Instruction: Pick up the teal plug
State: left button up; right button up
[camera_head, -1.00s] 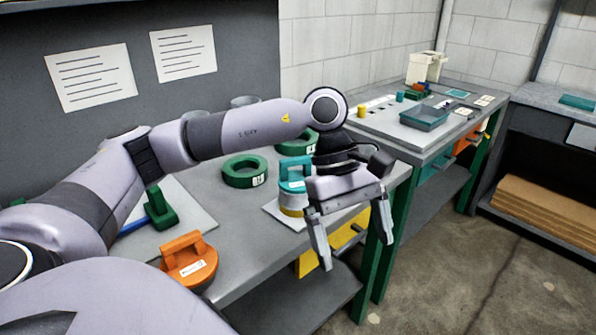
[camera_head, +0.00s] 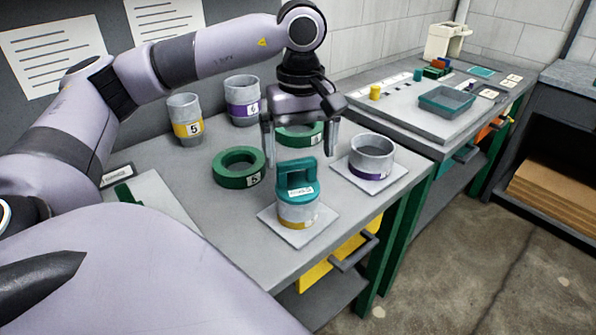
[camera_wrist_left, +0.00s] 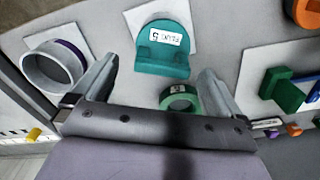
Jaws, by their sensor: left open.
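The teal plug (camera_head: 297,183), with a handle on top and a white label, sits in a grey can with a yellow band (camera_head: 297,213). The can stands on a square pale plate (camera_head: 272,222) near the bench's front edge. In the left wrist view the teal plug (camera_wrist_left: 163,52) shows ahead of the jaws, with a label reading PLUG 5. My left gripper (camera_head: 299,157) is open and empty, its fingers pointing down, above and slightly behind the plug in the head view. It does not appear to touch the plug. My right gripper is not in view.
Two green rings (camera_head: 239,167) lie behind the plug; one is partly hidden by my gripper. A purple-banded can (camera_head: 371,157) stands on a plate to the right. Yellow-banded (camera_head: 185,119) and purple-banded (camera_head: 243,100) cans stand at the back. An orange object (camera_wrist_left: 303,12) shows in the wrist view.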

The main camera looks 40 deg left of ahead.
aim_at(297, 163)
pick_arm(q)
jog(key=f, duration=0.5)
jog(key=shift+s+a+f, duration=0.1)
jog(key=shift+s+f, duration=0.1)
jog(key=shift+f, duration=0.1)
jog(key=c, duration=1.1)
jog(key=shift+r, duration=0.15)
